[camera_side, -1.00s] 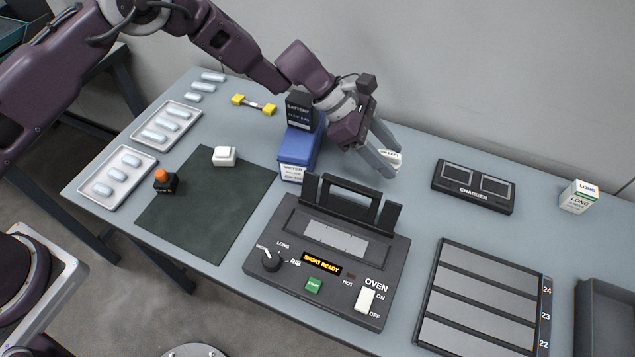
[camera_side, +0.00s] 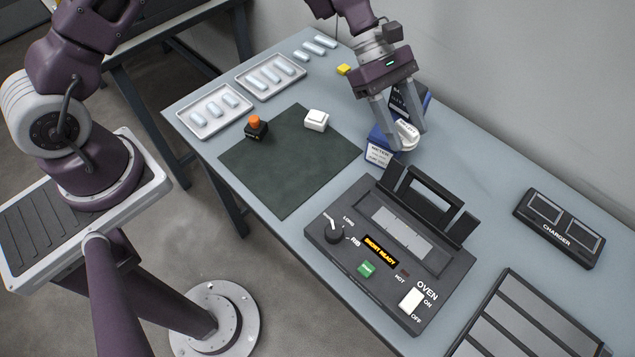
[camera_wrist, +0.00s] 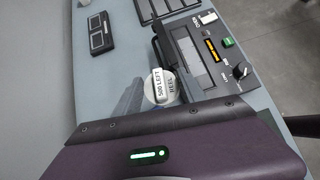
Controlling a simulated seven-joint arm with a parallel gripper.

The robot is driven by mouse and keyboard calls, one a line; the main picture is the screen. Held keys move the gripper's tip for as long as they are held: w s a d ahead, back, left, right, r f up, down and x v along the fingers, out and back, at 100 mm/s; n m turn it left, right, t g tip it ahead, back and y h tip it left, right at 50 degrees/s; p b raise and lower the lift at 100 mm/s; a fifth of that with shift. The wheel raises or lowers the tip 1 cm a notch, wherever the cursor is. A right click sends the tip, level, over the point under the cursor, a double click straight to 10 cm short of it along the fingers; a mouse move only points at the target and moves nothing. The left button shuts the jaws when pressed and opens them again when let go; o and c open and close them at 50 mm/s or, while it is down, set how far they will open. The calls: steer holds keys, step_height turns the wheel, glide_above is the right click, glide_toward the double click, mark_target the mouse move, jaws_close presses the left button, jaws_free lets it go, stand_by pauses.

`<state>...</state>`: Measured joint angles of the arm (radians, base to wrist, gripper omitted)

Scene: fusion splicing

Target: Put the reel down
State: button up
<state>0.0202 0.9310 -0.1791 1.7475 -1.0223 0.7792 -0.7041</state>
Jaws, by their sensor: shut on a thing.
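The reel (camera_side: 407,135) is a small white disc between the fingers of my gripper (camera_side: 407,142). My gripper is shut on it. In the wrist view the reel (camera_wrist: 160,88) shows its face, printed "500 LEFT" and "REEL". In the side view my fingers and the reel overlap the blue meter box and the dark battery behind it. I cannot tell how far the reel is above the table.
The blue meter box (camera_side: 379,152) and dark battery (camera_side: 398,100) stand close to my fingers. The oven (camera_side: 345,262) is in front, with a raised black lid. The charger (camera_side: 559,228) is at the right. Bare table (camera_side: 480,150) lies between the box and the charger.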

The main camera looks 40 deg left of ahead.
steer(key=s+a+r+m+g, duration=0.2)
steer(key=s+a+m, duration=0.1)
steer(key=s+a, duration=0.8)
steer(key=shift+y, duration=0.4)
steer(key=f, duration=1)
steer(key=s+f, duration=0.1)
steer(key=f, duration=0.3)
steer(key=shift+d+f, duration=0.35)
steer(key=shift+f, duration=0.05)
steer(key=shift+w+f, duration=0.1)
steer(key=shift+f, duration=0.2)
steer(key=o, duration=1.4)
steer(key=shift+f, duration=0.1)
steer(key=shift+c, duration=0.2)
